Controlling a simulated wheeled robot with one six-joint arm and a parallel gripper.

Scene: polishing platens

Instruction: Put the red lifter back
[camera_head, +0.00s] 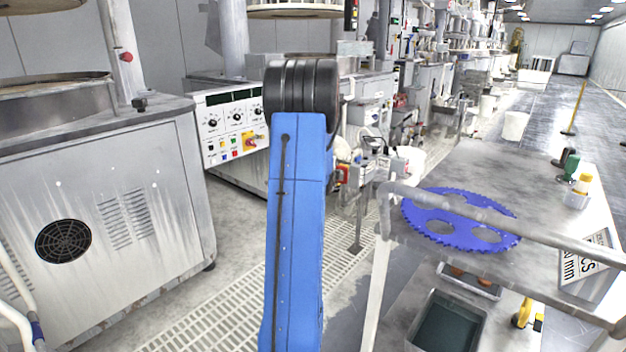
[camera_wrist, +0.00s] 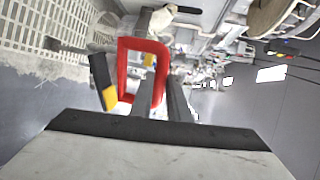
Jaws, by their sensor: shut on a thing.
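The red lifter (camera_wrist: 124,75) shows in the wrist view as a red rectangular loop in front of my gripper (camera_wrist: 160,88). The dark fingers are shut on it and cover part of its lower side and right side. A black and yellow piece (camera_wrist: 103,82) shows just left of the lifter; I cannot tell whether it belongs to it. In the head view my blue arm stands in the middle and my gripper cannot be made out.
A grey table (camera_head: 480,165) at the right bears a blue toothed disc (camera_head: 424,215), a white-and-yellow bottle (camera_head: 581,186) and a green item (camera_head: 570,165). A pipe rail (camera_head: 470,208) crosses before it. A grey machine cabinet (camera_head: 110,225) stands left. Grated floor (camera_head: 250,305) lies between.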

